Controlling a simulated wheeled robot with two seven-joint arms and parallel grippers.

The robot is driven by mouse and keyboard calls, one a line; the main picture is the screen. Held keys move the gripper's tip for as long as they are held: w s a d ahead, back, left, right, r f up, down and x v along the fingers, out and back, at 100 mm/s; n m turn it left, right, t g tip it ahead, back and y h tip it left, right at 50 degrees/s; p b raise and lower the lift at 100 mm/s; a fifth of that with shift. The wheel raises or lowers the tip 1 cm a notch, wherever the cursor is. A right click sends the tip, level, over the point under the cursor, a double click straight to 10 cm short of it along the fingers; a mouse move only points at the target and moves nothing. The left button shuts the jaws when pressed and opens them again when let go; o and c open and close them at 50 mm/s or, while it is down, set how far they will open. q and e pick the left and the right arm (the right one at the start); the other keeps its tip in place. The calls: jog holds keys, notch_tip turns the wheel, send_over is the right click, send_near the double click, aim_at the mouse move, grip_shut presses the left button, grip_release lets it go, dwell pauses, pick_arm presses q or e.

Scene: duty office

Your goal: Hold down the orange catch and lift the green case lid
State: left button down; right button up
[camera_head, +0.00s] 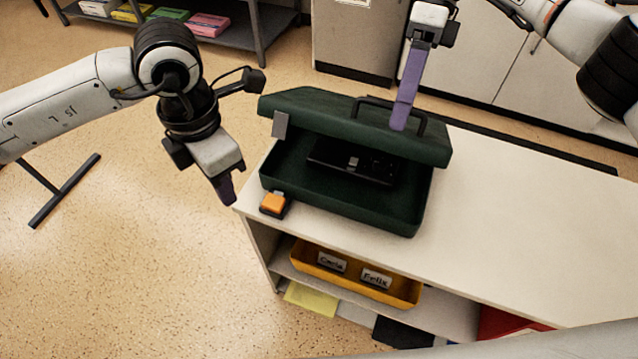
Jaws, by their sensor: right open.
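The dark green case (335,199) stands on the white counter at its left end. Its lid (320,110) is raised part way and tilted, with a gap at the front that shows a black item (350,163) inside. A dark handle (423,122) stands on the lid. The orange catch (273,202) sits at the case's front left corner. My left gripper (227,189) hangs left of the catch, apart from it; its finger gap is hidden. My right gripper (402,112) is open, its purple fingers pointing down at the handle; I cannot tell whether they touch it.
The white counter top (540,235) is clear to the right of the case. A yellow tray (357,281) with name labels is on the shelf below. Grey cabinets (355,40) stand behind. A low shelf (235,34) with coloured packs is at the upper left.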

jog(key=shift+s+r, duration=0.2)
jog(key=shift+r, duration=0.15)
jog(key=shift+a+r, duration=0.15)
pick_arm(q)
jog(key=shift+r, duration=0.2)
pick_arm(e)
jog(key=shift+s+a+r, duration=0.2)
jog(key=shift+s+r, duration=0.4)
jog(key=shift+r, duration=0.35)
